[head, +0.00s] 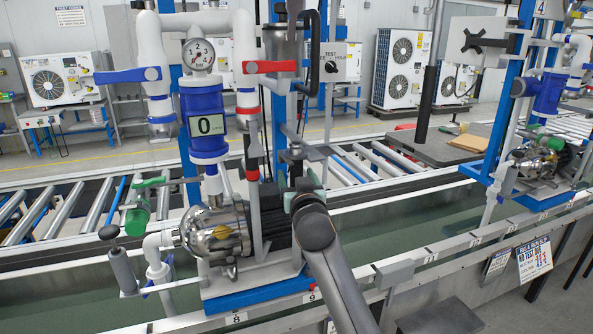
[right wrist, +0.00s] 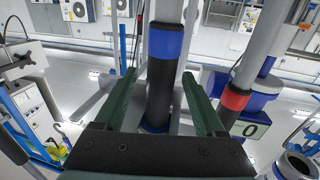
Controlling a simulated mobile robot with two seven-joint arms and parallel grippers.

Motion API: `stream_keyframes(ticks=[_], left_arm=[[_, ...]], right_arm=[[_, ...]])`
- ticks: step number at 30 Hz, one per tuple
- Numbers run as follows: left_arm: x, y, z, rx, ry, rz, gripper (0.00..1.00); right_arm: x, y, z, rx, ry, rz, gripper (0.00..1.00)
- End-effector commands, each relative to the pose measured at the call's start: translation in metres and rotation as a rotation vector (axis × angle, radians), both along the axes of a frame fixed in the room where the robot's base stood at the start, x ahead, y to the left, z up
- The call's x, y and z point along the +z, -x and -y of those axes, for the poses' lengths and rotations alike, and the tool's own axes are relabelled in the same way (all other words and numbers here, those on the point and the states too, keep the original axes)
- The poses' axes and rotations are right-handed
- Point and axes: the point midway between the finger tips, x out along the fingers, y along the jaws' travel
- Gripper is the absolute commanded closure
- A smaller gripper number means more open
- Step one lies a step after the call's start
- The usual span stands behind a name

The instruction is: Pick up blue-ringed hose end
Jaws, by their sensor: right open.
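The blue-ringed hose end shows in the right wrist view as an upright black tube with a wide blue ring (right wrist: 167,42) near its top. My right gripper (right wrist: 159,74) is open, with one dark green finger on each side of the tube. I cannot tell whether either finger touches it. In the head view my right gripper (head: 303,196) is at the pump station, just right of the red-ringed pipe. I cannot make out the blue ring there; my arm and the station parts crowd that spot. My left gripper is not in view.
A red-ringed pipe (right wrist: 236,98) stands close on the right in the wrist view. The pump (head: 215,230), the blue cylinder with its display (head: 205,120) and a pressure gauge (head: 198,54) stand left of my arm. A roller conveyor (head: 75,210) runs behind.

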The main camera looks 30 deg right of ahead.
Motion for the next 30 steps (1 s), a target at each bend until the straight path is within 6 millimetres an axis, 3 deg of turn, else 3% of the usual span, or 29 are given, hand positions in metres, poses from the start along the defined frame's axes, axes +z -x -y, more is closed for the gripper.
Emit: stream_keyframes(ticks=[4,23,30], left_arm=[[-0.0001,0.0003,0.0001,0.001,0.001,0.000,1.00],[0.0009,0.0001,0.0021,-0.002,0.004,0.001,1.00],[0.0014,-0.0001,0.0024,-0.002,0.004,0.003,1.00]], right_arm=[[0.0000,0.0001,-0.0003,0.000,0.000,0.000,0.28],[-0.0003,0.0004,-0.0005,0.001,0.000,0.000,0.99],[-0.0004,0.0004,-0.0005,0.001,0.000,0.000,1.00]])
